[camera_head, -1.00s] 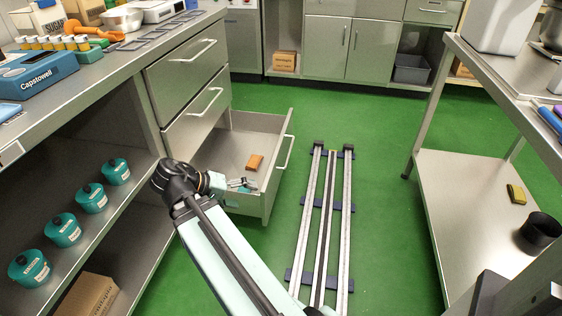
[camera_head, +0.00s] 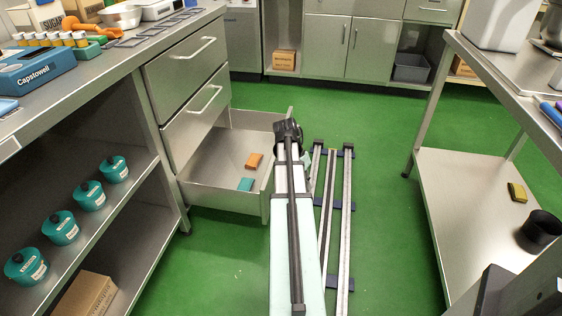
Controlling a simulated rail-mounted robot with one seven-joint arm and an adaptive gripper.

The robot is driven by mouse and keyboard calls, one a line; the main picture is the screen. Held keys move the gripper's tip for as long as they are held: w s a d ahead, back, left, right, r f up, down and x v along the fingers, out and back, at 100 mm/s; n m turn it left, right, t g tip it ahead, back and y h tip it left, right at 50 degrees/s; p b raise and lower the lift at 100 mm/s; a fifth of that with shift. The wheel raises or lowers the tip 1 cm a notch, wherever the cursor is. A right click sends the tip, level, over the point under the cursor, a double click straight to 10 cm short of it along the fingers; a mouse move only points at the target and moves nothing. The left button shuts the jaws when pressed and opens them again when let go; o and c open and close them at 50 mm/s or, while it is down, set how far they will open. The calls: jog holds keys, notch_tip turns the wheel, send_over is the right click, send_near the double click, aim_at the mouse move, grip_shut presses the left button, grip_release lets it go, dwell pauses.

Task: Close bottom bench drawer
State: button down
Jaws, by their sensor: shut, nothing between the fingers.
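The bottom bench drawer (camera_head: 222,197) is pulled well out from the steel bench at the left. An orange-brown block (camera_head: 254,160) and a teal block (camera_head: 245,184) lie inside it. My arm reaches forward past the drawer's front panel (camera_head: 266,195), on its outer side, and covers part of the panel and its handle. My gripper is hidden behind the arm's dark wrist joint. I cannot tell whether it touches the drawer.
The two drawers above, the upper (camera_head: 186,62) and the middle (camera_head: 197,117), are shut. Floor rails (camera_head: 344,220) run just right of my arm. A steel table (camera_head: 470,200) stands at the right. Green floor (camera_head: 385,180) is clear between rails and table.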

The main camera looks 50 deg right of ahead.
jog(key=w+d+f+m+t+y, duration=0.25)
jog(key=d+m+t, duration=0.2)
jog(key=d, duration=0.35)
jog(key=w+d+f+m+t+y, duration=0.1)
jog(key=w+d+f+m+t, duration=0.25)
jog(key=d, duration=0.55)
jog(key=w+d+r+m+t, duration=0.2)
jog(key=w+r+m+t, duration=0.2)
jog(key=w+m+t, duration=0.15)
jog(key=w+a+r+b+x, duration=0.1)
jog(key=a+r+b+x, duration=0.1)
jog(key=b+x, duration=0.5)
jog(key=w+a+f+g+y, duration=0.1)
jog(key=w+f, duration=0.3)
jog(key=shift+w+a+m, duration=0.2)
jog(key=shift+a+m, duration=0.1)
jog(key=shift+m, duration=0.05)
